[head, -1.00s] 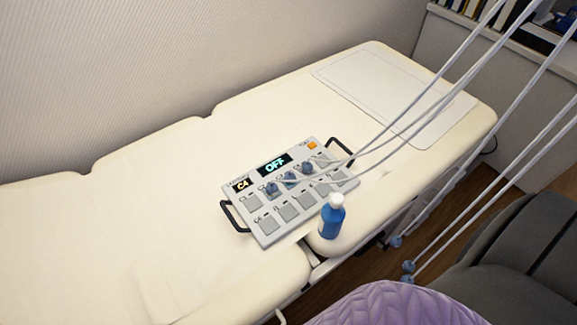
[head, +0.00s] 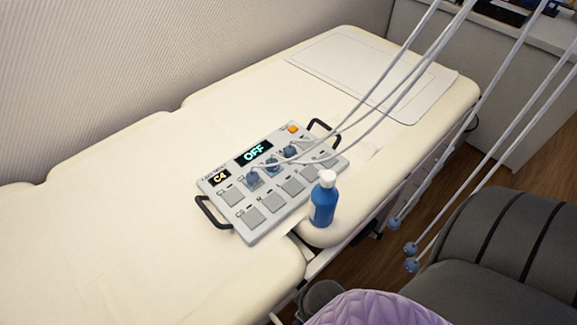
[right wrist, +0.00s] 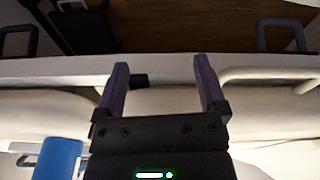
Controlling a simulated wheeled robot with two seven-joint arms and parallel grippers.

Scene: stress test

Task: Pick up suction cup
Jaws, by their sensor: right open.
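Several blue-grey suction cups on white cables show in the head view. Three sit on the grey control panel, among them a left one (head: 253,178), a middle one (head: 272,165) and a right one (head: 290,151). Others hang at the cable ends right of the bed, including one (head: 411,249) and a lower one (head: 411,265). The panel (head: 262,216) lies on the cream bed, its display reading OFF and C4. My right gripper (right wrist: 160,85) shows in the right wrist view, open and empty, with the bed edge beyond it. No gripper shows in the head view.
A blue bottle with a white cap (head: 323,200) stands at the panel's front right. A white mat (head: 340,62) lies at the bed's far end. A grey chair (head: 480,255) and a purple quilted item (head: 375,308) are at lower right. The bed's left part is clear.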

